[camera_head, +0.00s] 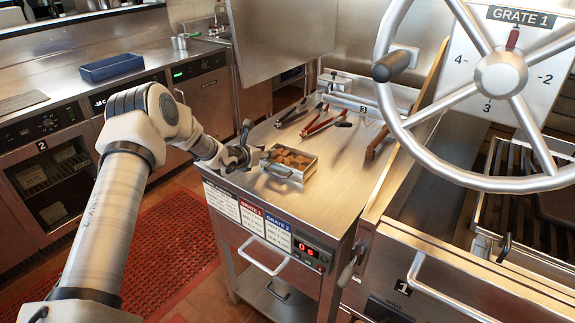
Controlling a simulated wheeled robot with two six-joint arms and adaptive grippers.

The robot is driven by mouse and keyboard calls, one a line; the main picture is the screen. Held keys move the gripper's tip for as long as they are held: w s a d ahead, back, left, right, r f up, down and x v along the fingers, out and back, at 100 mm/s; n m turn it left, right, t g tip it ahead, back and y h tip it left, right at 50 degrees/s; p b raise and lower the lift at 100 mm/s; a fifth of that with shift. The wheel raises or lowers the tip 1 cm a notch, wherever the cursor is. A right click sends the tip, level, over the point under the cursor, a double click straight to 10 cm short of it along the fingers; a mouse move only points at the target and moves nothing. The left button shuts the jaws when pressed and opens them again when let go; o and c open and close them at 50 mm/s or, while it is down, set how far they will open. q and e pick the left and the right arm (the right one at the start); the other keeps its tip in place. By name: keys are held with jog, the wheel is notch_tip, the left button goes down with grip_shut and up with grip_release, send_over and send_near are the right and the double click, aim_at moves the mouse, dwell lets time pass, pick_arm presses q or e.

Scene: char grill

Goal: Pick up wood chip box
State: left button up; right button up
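The wood chip box (304,174) is a small open metal tray of brown chips with a front handle. It sits on the steel cart top (325,200), near the cart's left edge. My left gripper (255,154) is just left of the box, at about the height of its rim. Its fingers look spread apart, with nothing seen between them. I cannot tell whether a finger touches the box. My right gripper is not in view.
Red-handled tongs (322,124) and other tools lie at the back of the cart. A large wheel (500,75) and the grill (520,215) stand to the right. A blue tray (111,67) is on the left counter. The cart's front right top is clear.

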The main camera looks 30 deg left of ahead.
pick_arm(q)
grip_shut()
jog(key=shift+r, duration=0.15)
